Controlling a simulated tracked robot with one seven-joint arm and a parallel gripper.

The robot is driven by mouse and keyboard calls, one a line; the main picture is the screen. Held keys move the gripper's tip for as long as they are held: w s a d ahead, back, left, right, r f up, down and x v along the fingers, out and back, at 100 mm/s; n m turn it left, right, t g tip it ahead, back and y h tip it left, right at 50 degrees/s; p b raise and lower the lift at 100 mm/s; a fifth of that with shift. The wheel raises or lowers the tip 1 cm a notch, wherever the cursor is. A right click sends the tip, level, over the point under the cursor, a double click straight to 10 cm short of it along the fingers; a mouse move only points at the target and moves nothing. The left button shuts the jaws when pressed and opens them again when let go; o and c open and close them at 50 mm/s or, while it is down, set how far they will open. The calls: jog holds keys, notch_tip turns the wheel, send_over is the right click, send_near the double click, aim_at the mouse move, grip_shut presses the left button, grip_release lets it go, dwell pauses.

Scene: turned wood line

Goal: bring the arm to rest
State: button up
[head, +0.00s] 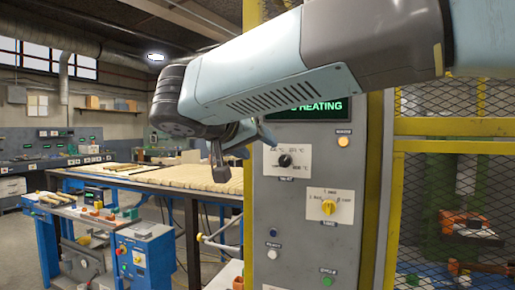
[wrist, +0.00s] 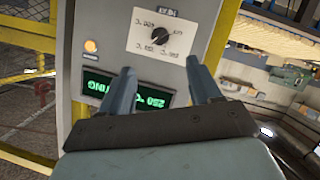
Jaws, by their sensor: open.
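My arm (head: 270,80) reaches from the upper right across the front of a grey control panel (head: 300,235) and bends down at its left end. My gripper (wrist: 160,72) is open in the wrist view, with its two fingers apart and nothing between them. In the head view one dark fingertip shows left of the panel, and the rest of the gripper is partly hidden behind the arm. In the wrist view the panel appears upside down beyond the fingers, with its green-lettered display (wrist: 105,88) and a dial (wrist: 160,36).
The panel has an orange light (head: 343,142), a black knob (head: 285,160) and a yellow knob (head: 328,207). Yellow mesh fencing (head: 450,165) stands at the right. A long wood-topped table (head: 165,176) and a blue machine (head: 145,255) stand at the left.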

jog(key=s+d+f+g, duration=0.2)
jog(key=d+f+g, duration=0.3)
jog(key=d, duration=0.6)
jog(key=s+d+f+y, duration=0.3)
jog(key=s+d+f, duration=0.3)
jog(key=f, duration=0.3)
jog(key=s+d+f+g+y, duration=0.1)
jog(key=s+d+f+y, duration=0.3)
jog(key=s+d+f, duration=0.2)
jog(key=shift+d+f+n+g, duration=0.3)
jog(key=shift+d+f+n, duration=0.1)
jog(key=shift+d+f, duration=1.15)
jog(key=shift+d+r, duration=0.1)
jog(key=shift+r, duration=0.05)
